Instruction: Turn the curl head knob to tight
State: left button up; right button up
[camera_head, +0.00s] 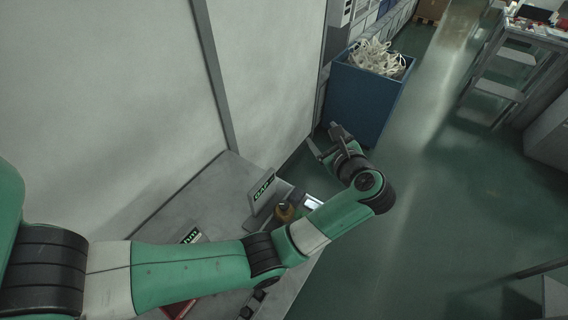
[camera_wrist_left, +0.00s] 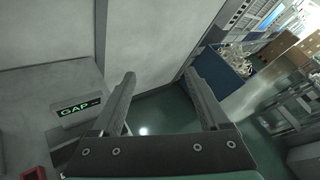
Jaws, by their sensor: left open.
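My left gripper (camera_head: 328,143) is open and empty, beyond the far end of the grey machine ledge (camera_head: 185,205) in the head view. In the left wrist view its two fingers (camera_wrist_left: 160,85) are spread with nothing between them. The GAP sign also shows in the left wrist view (camera_wrist_left: 80,108). I cannot tell which part is the curl head knob; my left arm hides part of the ledge. My right gripper is out of view.
A blue bin (camera_head: 362,98) full of pale scrap stands beyond my left gripper. Tall light machine panels (camera_head: 100,100) border the ledge. A second sign (camera_head: 190,237) and a red part (camera_head: 178,308) are partly covered by my arm. Green floor (camera_head: 440,210) lies open to the right.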

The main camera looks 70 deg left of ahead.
pick_arm(q)
notch_tip(320, 180, down, 13)
jog(key=s+d+g+h+b, duration=0.2)
jog(key=h+b, duration=0.1)
jog(key=g+h+b, duration=0.2)
jog(key=g+b, duration=0.1)
jog(key=b, duration=0.1)
send_near(284, 204)
jog(key=b+x, duration=0.9)
jog(key=shift+a+f, duration=0.1)
jog(key=shift+f, duration=0.25)
jog(key=shift+s+a+f, duration=0.1)
jog(key=shift+a+f, duration=0.05)
jog(key=shift+a, duration=0.15)
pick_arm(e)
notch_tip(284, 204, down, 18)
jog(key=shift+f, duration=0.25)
pick_arm(q)
grip_shut()
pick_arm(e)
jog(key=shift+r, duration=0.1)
